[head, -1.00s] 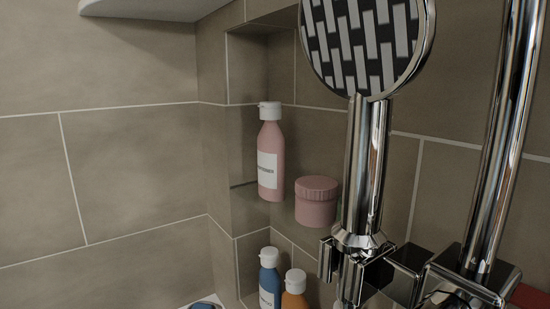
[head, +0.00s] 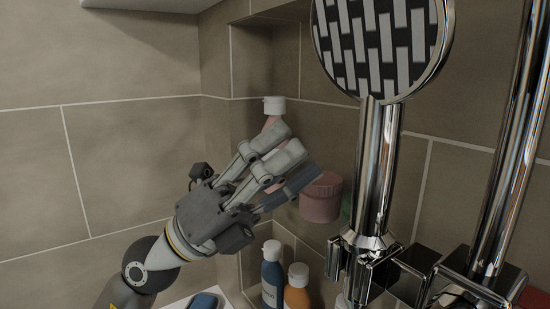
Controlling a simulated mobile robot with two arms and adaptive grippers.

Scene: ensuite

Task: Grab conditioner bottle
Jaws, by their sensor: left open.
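A pink bottle with a white cap (head: 273,106) stands upright on the glass shelf of the wall niche; most of its body is hidden behind my gripper. Its label, seen earlier, is too small to read surely. A blue bottle (head: 271,276) and an orange bottle (head: 297,290), both white-capped, stand lower in the niche. I cannot tell which bottle is the conditioner. My left gripper (head: 300,165) is open and empty, its fingers pointing right and up in front of the pink bottle. Whether it touches the bottle is unclear. My right gripper is not in view.
A pink jar (head: 321,198) stands right of the pink bottle on the shelf, close to my fingertips. A chrome shower head (head: 380,45) and its handle (head: 375,170) stand in front on the right. A blue object (head: 204,301) lies low at the left.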

